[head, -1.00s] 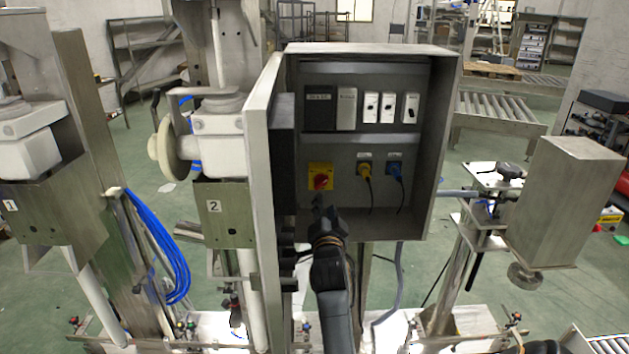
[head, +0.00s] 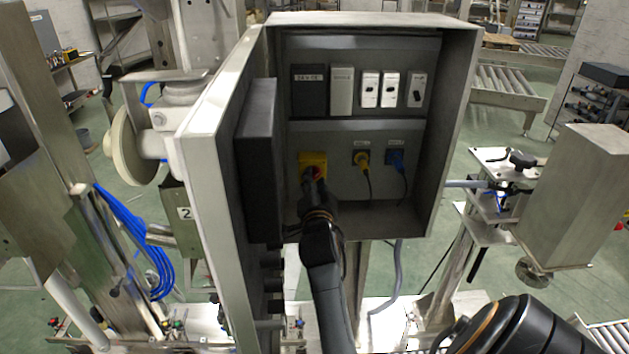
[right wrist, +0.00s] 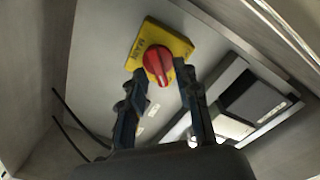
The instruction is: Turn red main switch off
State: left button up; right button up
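The red main switch (head: 319,172) is a red knob on a yellow plate (head: 312,159), low on the left of the cabinet's back panel. My right gripper (head: 314,186) is in front of it and partly hides it in the head view. In the right wrist view, the red knob (right wrist: 158,62) shows whole on its yellow plate (right wrist: 140,45). My right gripper's two fingers (right wrist: 162,80) are apart, one on each side of the knob; I cannot tell whether they touch it. My left gripper is not in view.
The open cabinet (head: 455,110) has its door (head: 215,150) swung out on the left, close beside my right arm. White switches (head: 390,90) sit above.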

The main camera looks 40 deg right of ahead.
grip_shut()
jog(key=shift+n, duration=0.3)
jog(key=shift+w+a+r+n+p, duration=0.1)
jog(key=shift+n+p, duration=0.45)
jog(key=shift+n, duration=2.3)
jog(key=shift+w+a+r+n+p, duration=0.1)
jog(key=shift+n+p, duration=0.45)
jog(key=shift+n, duration=2.35)
jog(key=shift+w+a+n+p, duration=0.1)
jog(key=shift+n+p, duration=0.45)
jog(key=shift+n, duration=2.3)
jog(key=shift+o, duration=0.4)
grip_release()
jog(key=shift+o, duration=0.7)
jog(key=shift+w+d+f, duration=0.1)
jog(key=shift+d+f, duration=0.05)
jog(key=shift+f, duration=0.1)
